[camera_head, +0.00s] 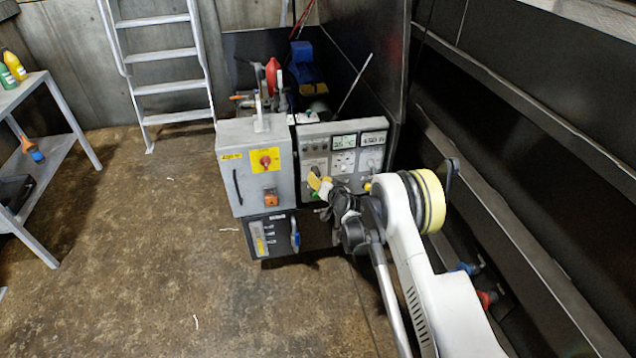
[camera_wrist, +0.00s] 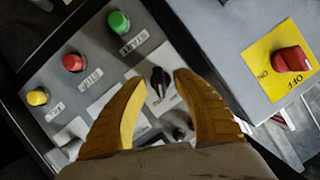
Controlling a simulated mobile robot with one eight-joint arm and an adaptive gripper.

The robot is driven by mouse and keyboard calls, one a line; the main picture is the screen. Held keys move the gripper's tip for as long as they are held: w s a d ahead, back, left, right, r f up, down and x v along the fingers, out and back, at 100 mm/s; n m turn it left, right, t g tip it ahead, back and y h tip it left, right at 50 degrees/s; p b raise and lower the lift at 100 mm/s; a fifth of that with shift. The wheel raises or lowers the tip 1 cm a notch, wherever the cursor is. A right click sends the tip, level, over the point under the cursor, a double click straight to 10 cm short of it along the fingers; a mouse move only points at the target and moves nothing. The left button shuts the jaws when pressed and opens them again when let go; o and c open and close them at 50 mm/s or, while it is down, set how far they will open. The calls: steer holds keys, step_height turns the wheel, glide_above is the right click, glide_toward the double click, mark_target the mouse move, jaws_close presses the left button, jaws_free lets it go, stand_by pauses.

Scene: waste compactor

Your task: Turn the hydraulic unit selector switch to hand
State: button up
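My gripper (camera_wrist: 160,82) is open, with its two yellow fingers spread either side of a black selector switch (camera_wrist: 158,80) on a grey control panel (camera_wrist: 110,62). The knob shows between the fingertips; I cannot tell whether they touch it. Its label is partly hidden by the right finger, so its setting is unreadable. Another dark knob (camera_wrist: 180,133) shows between the fingers, lower down. In the head view, my gripper (camera_head: 318,183) is at the lower left of the panel (camera_head: 313,131) and covers the switch there.
Green (camera_wrist: 118,22), red (camera_wrist: 73,62) and yellow (camera_wrist: 38,97) buttons line the panel. A grey cabinet (camera_head: 232,150) with a red rotary switch (camera_head: 265,160) on a yellow plate stands directly left of the panel. A dark wall rises at right; open floor lies at left.

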steer(key=shift+w+a+f, duration=0.1)
steer(key=shift+w+a, duration=0.05)
steer(key=shift+w, duration=0.2)
jaws_close()
